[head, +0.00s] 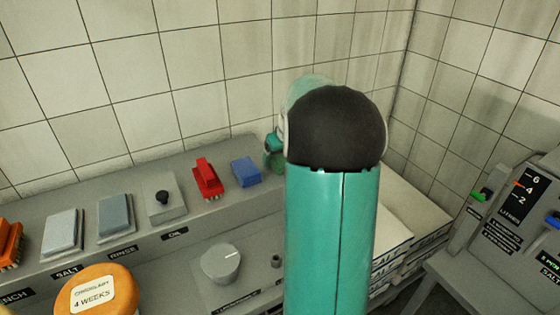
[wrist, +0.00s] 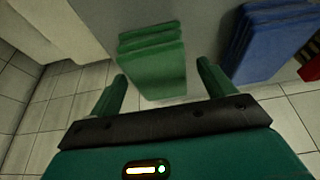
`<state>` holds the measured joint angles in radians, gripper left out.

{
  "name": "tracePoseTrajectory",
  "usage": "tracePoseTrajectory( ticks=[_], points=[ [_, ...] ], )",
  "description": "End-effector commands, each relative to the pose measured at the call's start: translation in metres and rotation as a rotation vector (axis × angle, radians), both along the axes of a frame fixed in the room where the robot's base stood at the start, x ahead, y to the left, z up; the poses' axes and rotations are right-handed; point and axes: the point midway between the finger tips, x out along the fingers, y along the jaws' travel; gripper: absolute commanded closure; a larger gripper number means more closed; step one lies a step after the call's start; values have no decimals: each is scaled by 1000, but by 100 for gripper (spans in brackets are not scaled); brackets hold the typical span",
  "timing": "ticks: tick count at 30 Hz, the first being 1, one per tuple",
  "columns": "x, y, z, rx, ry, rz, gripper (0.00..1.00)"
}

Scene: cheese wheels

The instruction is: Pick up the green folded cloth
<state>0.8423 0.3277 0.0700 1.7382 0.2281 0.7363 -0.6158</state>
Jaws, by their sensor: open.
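The green folded cloth (wrist: 152,62) shows in the wrist view, hanging in layered folds at the edge of a grey ledge. My gripper (wrist: 162,76) is open, with one green finger toward each side of the cloth. The fingertips are near the cloth's lower part, and nothing is held between them. I cannot tell from this view how much depth separates the fingers from the cloth. In the head view my arm blocks most of that area. Small green shapes show beside the arm, but I cannot tell cloth from gripper there.
A blue folded cloth (wrist: 272,40) lies close to the green one; it also shows in the head view (head: 245,171). A red brush (head: 207,178) lies left of it on the grey ledge. The tiled wall stands close behind. An orange cheese wheel (head: 96,298) is at lower left.

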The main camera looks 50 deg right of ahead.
Motion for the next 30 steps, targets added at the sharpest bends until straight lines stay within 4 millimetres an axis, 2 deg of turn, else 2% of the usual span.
tracePoseTrajectory(
  ticks=[25, 30],
  points=[
    [0, 0, -5, 0, 0, 0, 18],
    [0, 0, -5, 0, 0, 0, 52]
  ],
)
